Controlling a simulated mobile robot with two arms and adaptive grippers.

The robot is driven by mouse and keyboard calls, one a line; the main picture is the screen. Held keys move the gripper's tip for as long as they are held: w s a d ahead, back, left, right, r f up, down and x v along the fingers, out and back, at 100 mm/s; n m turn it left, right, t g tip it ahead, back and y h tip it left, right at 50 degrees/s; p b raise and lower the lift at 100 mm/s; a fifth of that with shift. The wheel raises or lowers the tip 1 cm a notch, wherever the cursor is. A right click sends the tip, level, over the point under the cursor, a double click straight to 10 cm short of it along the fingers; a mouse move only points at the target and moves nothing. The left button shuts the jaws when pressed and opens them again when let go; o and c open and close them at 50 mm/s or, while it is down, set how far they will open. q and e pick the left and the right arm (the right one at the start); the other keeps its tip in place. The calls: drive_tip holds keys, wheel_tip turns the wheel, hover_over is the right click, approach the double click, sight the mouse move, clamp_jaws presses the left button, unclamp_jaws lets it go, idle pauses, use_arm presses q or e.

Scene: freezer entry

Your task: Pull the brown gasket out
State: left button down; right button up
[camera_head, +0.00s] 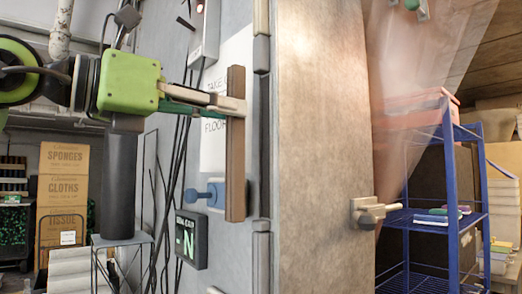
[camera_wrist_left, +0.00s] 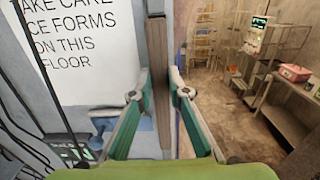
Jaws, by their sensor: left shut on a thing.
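The brown gasket (camera_head: 236,160) is a long, narrow upright strip along the edge of the grey wall panel, beside the door frame. My left gripper (camera_head: 237,105) reaches in from the left and is shut on the strip above its middle. In the left wrist view the gasket (camera_wrist_left: 158,60) runs vertically between the two fingertips of my left gripper (camera_wrist_left: 159,93). Whether the strip's back touches the panel is hidden. My right gripper does not show.
A blue handle-like fitting (camera_head: 205,194) sits left of the gasket's lower part, above a lit display (camera_head: 187,240). A latch (camera_head: 367,211) sticks out from the broad door frame. A blue shelf rack (camera_head: 447,190) stands at the right, near translucent curtain strips (camera_head: 415,60).

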use_arm(q)
drive_tip(key=shift+v, duration=1.65)
